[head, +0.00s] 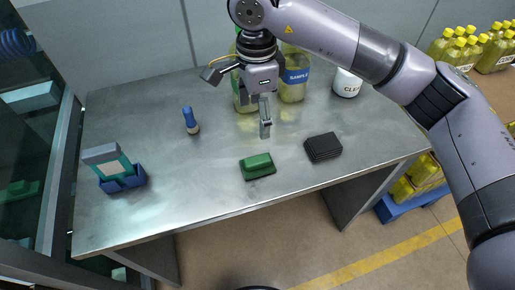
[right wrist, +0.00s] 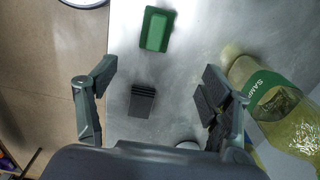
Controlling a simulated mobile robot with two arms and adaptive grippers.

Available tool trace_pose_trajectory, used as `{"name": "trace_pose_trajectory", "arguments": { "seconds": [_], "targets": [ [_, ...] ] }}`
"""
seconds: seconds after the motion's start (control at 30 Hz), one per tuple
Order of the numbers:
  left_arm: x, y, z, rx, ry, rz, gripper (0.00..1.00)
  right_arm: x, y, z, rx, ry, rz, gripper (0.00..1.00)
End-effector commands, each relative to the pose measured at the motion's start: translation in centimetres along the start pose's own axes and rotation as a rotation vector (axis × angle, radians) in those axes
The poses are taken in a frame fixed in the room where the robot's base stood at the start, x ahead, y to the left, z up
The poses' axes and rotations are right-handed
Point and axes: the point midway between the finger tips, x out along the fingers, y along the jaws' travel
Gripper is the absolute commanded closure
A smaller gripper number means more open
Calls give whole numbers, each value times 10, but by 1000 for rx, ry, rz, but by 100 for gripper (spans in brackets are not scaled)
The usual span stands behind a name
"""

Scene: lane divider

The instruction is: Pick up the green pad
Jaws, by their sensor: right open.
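The green pad (head: 257,166) lies on the metal table near its front edge in the head view. In the right wrist view the green pad (right wrist: 157,29) is at the top, beyond the fingertips. My right gripper (head: 259,114) is open and empty, above the table and behind the pad in the head view, apart from it. In the right wrist view its two fingers (right wrist: 158,77) are spread wide with nothing between them at tip height. My left gripper is not in view.
A black stack (head: 323,147) lies right of the pad. Yellow-green bottles (head: 294,77) stand close behind my right gripper, with a white container (head: 347,84) to their right. A blue-handled item (head: 190,121) and a teal object in a blue holder (head: 122,178) are left. Table between is clear.

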Motion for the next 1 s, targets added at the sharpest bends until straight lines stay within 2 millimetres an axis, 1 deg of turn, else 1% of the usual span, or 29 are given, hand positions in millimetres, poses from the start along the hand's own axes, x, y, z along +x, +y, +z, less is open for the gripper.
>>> {"name": "trace_pose_trajectory", "arguments": {
  "seconds": [0.07,0.3,0.4,0.5,0.6,0.7,0.77,0.87,0.93,1.0],
  "targets": [
    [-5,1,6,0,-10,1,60,12,2,0,-1,0,7,27],
    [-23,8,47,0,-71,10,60,63,2,0,0,-2,8,27],
    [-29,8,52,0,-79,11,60,84,2,0,1,-2,8,27],
    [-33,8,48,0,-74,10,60,101,2,0,1,-2,6,27],
    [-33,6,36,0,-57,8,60,112,2,1,0,-2,4,27],
    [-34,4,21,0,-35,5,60,117,1,0,-1,-2,3,27],
    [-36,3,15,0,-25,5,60,120,2,0,-1,-2,4,27],
    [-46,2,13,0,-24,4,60,132,3,0,0,-2,7,27],
    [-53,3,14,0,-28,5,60,143,4,-1,0,-3,8,27],
    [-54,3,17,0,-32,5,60,155,3,0,0,-3,6,27]
  ]
}}
